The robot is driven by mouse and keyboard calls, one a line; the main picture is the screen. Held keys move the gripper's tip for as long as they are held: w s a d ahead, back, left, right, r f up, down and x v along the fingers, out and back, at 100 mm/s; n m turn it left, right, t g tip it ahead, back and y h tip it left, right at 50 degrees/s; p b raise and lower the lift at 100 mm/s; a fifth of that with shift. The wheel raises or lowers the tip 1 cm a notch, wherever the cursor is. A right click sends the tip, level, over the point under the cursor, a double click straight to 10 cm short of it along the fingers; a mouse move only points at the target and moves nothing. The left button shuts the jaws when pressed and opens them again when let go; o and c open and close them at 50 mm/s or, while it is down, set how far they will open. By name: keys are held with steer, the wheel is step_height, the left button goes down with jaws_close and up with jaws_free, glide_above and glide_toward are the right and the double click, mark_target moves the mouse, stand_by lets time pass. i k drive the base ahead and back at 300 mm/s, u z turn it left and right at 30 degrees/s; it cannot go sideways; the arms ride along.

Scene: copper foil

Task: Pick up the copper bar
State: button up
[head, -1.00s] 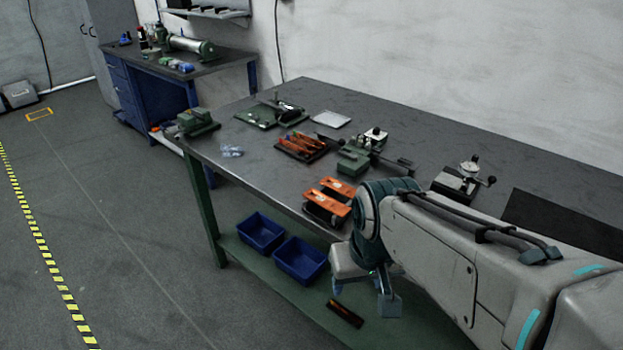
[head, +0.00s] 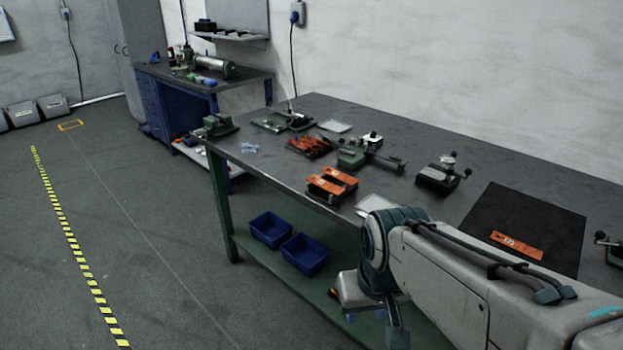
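A flat orange bar (head: 517,245) with a pale label lies on the black mat (head: 530,208) at the right of the workbench; it looks like the copper bar. My gripper (head: 374,322) hangs down at the bench's front edge, lower middle of the head view, well left of the bar. Its fingers appear apart, with nothing seen between them, though they are partly hidden by the hand. My arm crosses the lower right, in front of the mat's near side.
Two blue bins (head: 305,255) sit on the lower shelf. Floor at left is clear.

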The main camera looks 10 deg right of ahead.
mark_target(331, 188)
steer(key=u, duration=0.7)
steer(key=i, duration=1.05)
steer(key=z, duration=0.15)
